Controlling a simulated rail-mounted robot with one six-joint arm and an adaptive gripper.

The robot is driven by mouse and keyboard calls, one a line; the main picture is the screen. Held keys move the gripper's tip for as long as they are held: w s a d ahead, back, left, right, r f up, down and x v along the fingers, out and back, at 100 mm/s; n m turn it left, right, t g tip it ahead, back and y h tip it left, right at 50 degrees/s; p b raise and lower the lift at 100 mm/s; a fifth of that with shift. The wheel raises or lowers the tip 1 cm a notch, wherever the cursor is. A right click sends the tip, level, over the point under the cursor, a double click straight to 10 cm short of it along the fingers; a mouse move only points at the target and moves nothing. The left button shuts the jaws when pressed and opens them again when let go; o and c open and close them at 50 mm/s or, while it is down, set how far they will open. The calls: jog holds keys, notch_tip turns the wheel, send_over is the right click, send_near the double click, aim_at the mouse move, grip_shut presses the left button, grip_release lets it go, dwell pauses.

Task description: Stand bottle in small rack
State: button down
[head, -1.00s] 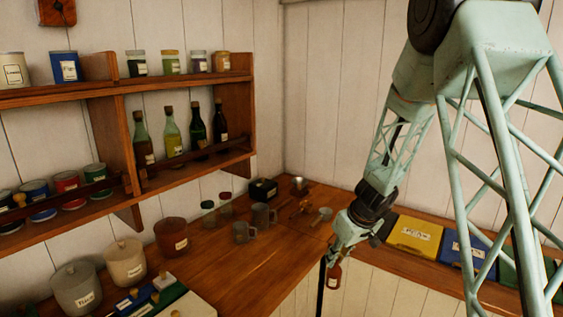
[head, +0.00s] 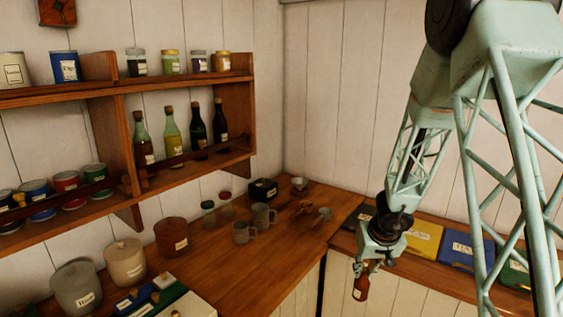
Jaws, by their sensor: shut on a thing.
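My gripper (head: 364,267) is shut on a small brown bottle (head: 360,287) with a pale label. The bottle hangs below the fingers, close to upright, in front of the pale panelled front under the right-hand counter. Nothing shows beneath it. I cannot tell for sure which thing is the small rack. A small brown wooden-looking item (head: 302,209) stands at the back of the counter, too small to make out. A wall shelf (head: 240,118) at left holds several upright corked bottles (head: 172,132) behind a rail.
The wooden counter (head: 262,262) has clear room in its middle. Grey mugs (head: 263,215), a black box (head: 264,190) and a small funnel-like item (head: 299,184) stand at its back. Crocks (head: 126,262) stand at left. Yellow (head: 424,240) and blue (head: 466,249) boxes line the right counter.

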aim_at(361, 289)
jog(key=shift+f+b, duration=4.2)
jog(key=shift+b, duration=0.05)
jog(key=shift+s, duration=0.1)
